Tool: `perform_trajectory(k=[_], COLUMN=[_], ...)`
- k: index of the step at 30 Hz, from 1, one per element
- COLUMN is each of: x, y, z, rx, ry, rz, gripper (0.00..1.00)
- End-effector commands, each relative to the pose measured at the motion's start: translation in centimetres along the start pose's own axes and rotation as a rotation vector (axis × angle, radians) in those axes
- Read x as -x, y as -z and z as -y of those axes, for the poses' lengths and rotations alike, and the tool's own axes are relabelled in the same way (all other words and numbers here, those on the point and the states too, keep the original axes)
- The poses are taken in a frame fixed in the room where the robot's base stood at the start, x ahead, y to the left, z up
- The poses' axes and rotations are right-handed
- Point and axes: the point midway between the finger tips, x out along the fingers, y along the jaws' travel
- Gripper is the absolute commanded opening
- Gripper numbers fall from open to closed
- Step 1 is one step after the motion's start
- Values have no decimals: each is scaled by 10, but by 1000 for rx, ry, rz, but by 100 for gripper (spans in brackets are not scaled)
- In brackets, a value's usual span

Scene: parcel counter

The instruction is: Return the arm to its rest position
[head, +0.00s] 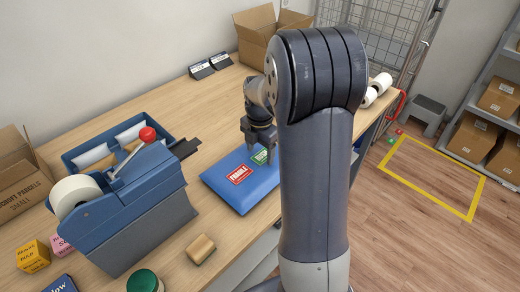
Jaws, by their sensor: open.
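My gripper (262,158) is in the middle of the head view, pointing down over a blue parcel or pad (222,196) on the counter. Its fingers look apart. They are partly hidden behind my own arm, and I cannot tell whether they touch anything. A red "FRAGILE" label (240,174) and a green label (260,157) lie on the blue thing, the green one close by the fingertips. My arm stands bent, and it hides the right part of the blue thing.
A blue tape dispenser (125,200) with a red-knobbed lever stands left on the wooden counter (190,107). A wooden block (201,249) lies at the front edge. An open carton (262,40) stands at the back. White rolls (376,88) lie right of my arm. Yellow tape marks clear floor at right.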

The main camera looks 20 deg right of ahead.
Motion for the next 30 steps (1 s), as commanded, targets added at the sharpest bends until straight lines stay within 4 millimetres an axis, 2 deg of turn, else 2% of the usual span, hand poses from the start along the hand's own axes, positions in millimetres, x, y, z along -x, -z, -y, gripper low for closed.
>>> perform_trajectory(k=[24, 30], x=[50, 55], y=[0, 0], z=[0, 0], rx=[0, 0], ry=[-1, -1], rz=[1, 0], gripper=[64, 64])
